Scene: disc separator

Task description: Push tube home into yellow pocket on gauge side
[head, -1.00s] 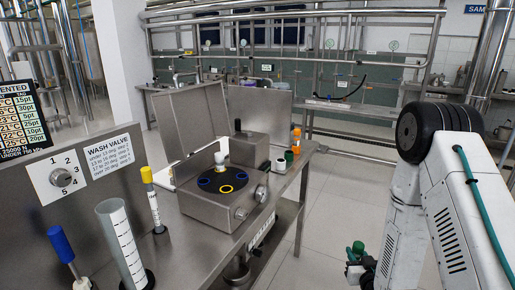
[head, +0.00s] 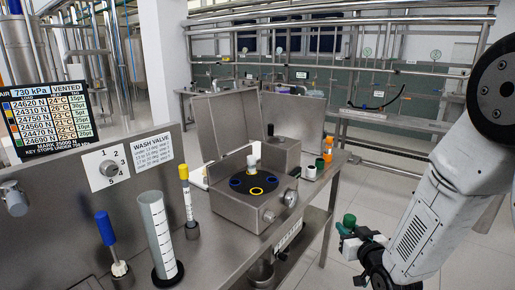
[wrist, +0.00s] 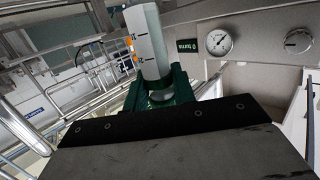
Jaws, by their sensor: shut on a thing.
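The disc looks apart from the gripper. A round gauge (wrist: 219,41) shows in the wrist view.
A measuring cylinder (head: 157,235), a blue-handled brush (head: 106,230) and a yellow-capped tube (head: 187,200) stand on the left bench. The machine's raised lid (head: 218,120) stands behind the disc. Open floor lies between the bench and my arm.

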